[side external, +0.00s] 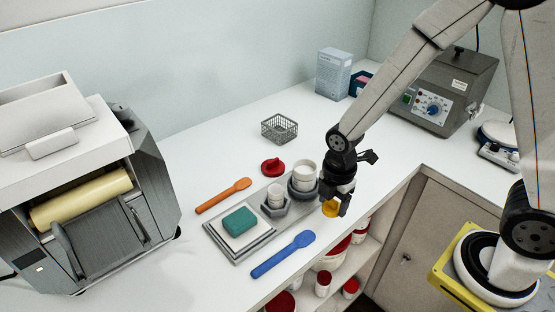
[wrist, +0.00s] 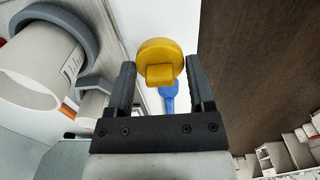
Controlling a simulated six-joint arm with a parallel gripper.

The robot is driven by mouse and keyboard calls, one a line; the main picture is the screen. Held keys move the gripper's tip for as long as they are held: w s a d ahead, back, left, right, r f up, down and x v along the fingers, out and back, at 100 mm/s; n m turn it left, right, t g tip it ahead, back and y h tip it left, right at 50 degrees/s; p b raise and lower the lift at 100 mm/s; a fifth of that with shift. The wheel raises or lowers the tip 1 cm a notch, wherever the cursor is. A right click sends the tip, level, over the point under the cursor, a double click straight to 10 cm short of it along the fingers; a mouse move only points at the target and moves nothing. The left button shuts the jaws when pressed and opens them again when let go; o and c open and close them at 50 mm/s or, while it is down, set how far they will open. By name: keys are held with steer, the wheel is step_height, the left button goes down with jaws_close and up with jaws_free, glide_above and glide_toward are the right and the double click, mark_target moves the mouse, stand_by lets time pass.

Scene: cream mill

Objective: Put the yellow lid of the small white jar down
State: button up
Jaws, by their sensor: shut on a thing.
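The yellow lid (side external: 330,208) is held in my gripper (side external: 335,203), near the counter's front edge and right of the jars. In the wrist view the lid (wrist: 160,55) shows at the tips of my gripper (wrist: 160,82), its squared grip part between the fingers. Contact of the fingers on it is hard to see. The small white jar (side external: 276,192) stands open in a grey hexagonal holder (side external: 275,208). The gap under the lid cannot be judged exactly.
A larger white jar (side external: 305,172) stands in a round grey holder beside my gripper. A red lid (side external: 273,166), orange spatula (side external: 223,196), blue spatula (side external: 283,254) and teal sponge (side external: 240,221) lie nearby. Clear counter lies behind, around the wire basket (side external: 279,128).

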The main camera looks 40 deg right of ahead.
mark_target(332, 207)
steer(key=shift+f, duration=1.7)
steer(key=shift+f, duration=0.15)
steer(key=o, duration=0.9)
steer(key=shift+r, duration=6.2)
